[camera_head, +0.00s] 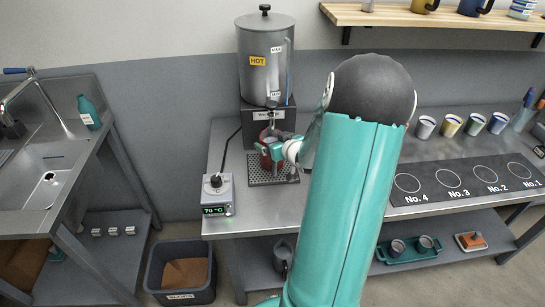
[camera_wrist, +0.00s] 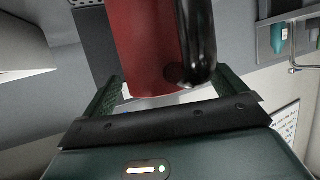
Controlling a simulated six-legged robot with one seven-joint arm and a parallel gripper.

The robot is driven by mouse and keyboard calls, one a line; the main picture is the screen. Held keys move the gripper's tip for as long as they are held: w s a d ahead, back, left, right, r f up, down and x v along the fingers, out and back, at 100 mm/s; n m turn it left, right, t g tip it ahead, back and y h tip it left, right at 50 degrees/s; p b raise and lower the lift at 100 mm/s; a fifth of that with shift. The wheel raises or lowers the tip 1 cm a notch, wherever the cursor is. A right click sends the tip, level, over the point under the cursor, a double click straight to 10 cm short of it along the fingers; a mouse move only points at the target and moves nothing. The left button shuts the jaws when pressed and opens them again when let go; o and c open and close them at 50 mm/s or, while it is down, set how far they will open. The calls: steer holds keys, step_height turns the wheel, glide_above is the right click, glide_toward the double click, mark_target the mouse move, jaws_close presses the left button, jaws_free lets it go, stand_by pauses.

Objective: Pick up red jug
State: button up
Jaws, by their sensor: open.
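The red jug (camera_head: 268,159) stands on the drip tray under the hot water urn's tap, partly hidden by my gripper in the head view. In the wrist view the red jug (camera_wrist: 143,45) fills the upper middle, with its black handle (camera_wrist: 201,40) on the right side. My gripper (camera_head: 274,148) is at the jug in the head view. In the wrist view its two green fingers (camera_wrist: 165,85) are spread, one on each side of the jug's lower part in the picture. I cannot tell whether either finger touches it.
The grey urn (camera_head: 265,85) stands close above the jug. A temperature controller (camera_head: 217,195) sits left of the drip tray (camera_head: 272,179). A mat (camera_head: 440,187) with numbered circles and several cups lie to the right. A sink (camera_head: 45,178) is at the far left.

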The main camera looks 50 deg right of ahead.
steer(key=shift+c, duration=0.3)
steer(key=shift+r, duration=0.1)
jaws_close()
